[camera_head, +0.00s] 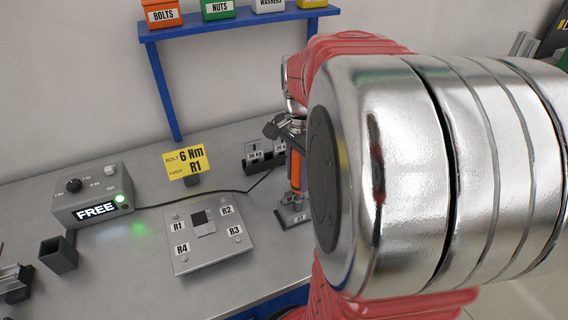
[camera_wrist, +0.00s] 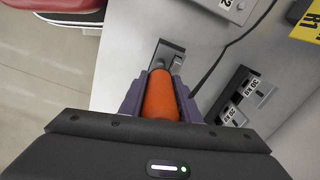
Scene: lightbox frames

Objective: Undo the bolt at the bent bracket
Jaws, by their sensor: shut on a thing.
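My gripper (camera_wrist: 160,84) is shut on an orange-handled tool (camera_wrist: 160,100), whose handle lies between the two dark jaws in the wrist view. The head view shows the tool (camera_head: 296,168) upright, its lower end at a small grey stand (camera_head: 292,216) on the bench; I cannot tell whether it is in the stand or just above. A metal plate (camera_head: 190,262) lies flat on the bench with corner bolts labelled R1, R2, R3 and R4. A yellow card (camera_head: 187,162) reads "BOLT 6 Nm FIRST R1". I cannot make out a bent bracket; my arm hides the right side.
A grey control box (camera_head: 92,208) with a dial, a lit green lamp and the word FREE stands at left. A dark open box (camera_head: 58,254) is beside it. Bins line a blue shelf (camera_head: 235,20). A cable crosses the bench.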

